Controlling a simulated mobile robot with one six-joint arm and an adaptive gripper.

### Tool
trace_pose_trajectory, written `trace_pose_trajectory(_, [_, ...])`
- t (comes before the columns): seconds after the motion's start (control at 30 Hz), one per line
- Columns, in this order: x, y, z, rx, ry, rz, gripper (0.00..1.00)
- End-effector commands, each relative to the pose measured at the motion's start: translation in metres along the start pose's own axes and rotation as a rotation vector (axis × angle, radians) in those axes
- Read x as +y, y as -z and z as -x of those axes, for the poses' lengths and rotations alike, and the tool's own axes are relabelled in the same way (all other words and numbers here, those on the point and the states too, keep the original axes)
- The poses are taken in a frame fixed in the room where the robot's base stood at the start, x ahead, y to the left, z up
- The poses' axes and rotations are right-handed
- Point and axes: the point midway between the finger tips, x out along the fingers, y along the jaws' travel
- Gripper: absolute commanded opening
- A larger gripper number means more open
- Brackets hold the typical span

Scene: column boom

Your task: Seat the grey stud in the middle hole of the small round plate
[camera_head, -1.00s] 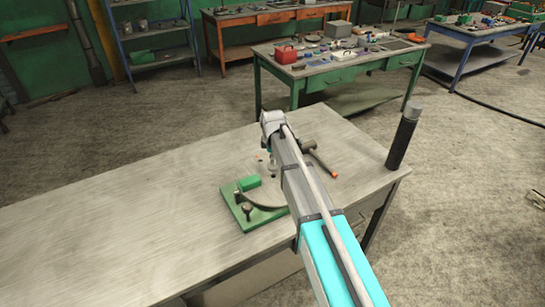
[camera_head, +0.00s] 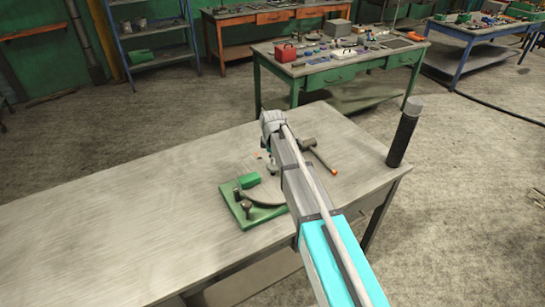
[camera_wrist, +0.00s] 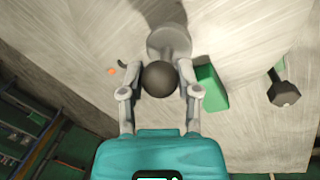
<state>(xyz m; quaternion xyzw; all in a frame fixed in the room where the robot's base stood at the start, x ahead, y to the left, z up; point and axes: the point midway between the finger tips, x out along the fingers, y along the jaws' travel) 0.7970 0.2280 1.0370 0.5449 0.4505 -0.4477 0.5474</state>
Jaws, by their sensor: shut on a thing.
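My gripper (camera_wrist: 160,85) is shut on the grey stud, whose dark rounded end (camera_wrist: 160,78) sits between the two fingertips. A paler stem and round flange (camera_wrist: 168,40) show beyond it in the wrist view. In the head view my arm hides most of the gripper, which is above the bench beside the green fixture (camera_head: 262,219). The small round plate (camera_head: 262,196) appears as a grey curved edge on this fixture, partly behind my arm. Its middle hole is not visible. I cannot tell whether the stud touches the plate.
A green block (camera_head: 249,180) and dark bolts (camera_head: 247,207) stand on the fixture; the block also shows in the wrist view (camera_wrist: 211,90). A hammer-like tool (camera_head: 320,157) lies to the right. A dark cylinder (camera_head: 403,135) stands at the bench corner. The bench's left side (camera_head: 110,230) is clear.

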Motion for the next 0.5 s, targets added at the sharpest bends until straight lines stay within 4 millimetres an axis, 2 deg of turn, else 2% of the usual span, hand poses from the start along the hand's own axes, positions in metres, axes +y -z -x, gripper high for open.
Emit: trace_pose_trajectory(0.5, [-0.0025, 0.0005, -0.0118, 0.000, 0.000, 0.001, 0.00])
